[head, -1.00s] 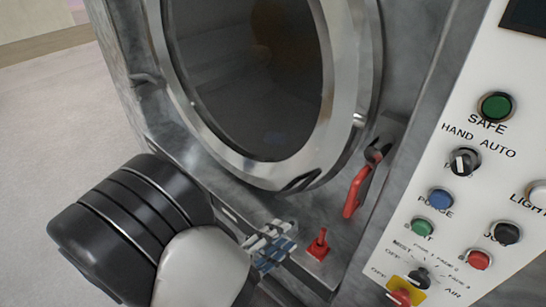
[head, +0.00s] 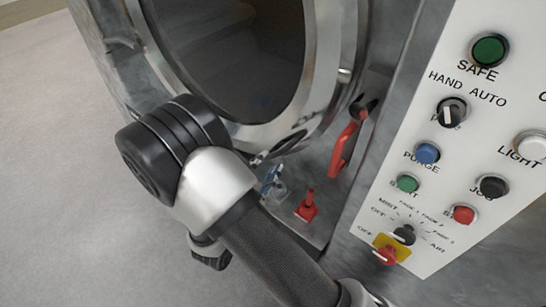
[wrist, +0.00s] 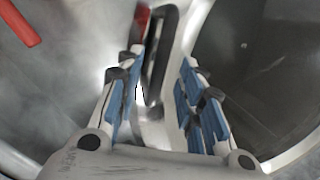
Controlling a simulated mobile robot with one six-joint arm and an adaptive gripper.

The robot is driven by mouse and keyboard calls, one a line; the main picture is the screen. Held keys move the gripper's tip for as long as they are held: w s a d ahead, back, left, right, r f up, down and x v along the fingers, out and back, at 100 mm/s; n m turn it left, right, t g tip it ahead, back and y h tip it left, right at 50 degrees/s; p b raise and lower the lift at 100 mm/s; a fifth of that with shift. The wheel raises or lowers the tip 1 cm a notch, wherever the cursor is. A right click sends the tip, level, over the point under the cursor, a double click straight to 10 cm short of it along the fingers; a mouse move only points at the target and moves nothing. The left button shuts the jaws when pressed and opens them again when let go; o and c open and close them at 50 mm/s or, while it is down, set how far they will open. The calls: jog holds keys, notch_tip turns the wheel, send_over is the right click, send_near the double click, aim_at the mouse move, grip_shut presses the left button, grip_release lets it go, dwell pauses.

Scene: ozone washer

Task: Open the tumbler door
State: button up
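The tumbler door has a shiny metal ring (head: 322,75) around dark glass (head: 235,60). A slotted handle sits on the ring's lower edge (head: 283,143). In the wrist view the handle (wrist: 162,50) lies ahead of and between my fingers, with its dark slot running lengthwise. My gripper (wrist: 160,75) is open, its blue-padded fingers apart on either side of the handle's line. I cannot tell whether they touch it. In the head view my gripper's blue fingertips (head: 272,178) show just below the ring; my arm hides the rest. The door appears shut.
A red lever (head: 343,145) hangs right of the door. A small red switch (head: 307,206) stands on the ledge below. A white control panel (head: 450,135) with several buttons is at the right. Open floor (head: 60,180) lies at the left.

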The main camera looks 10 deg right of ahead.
aim_at(272, 158)
jog(key=shift+x, duration=2.4)
grip_shut()
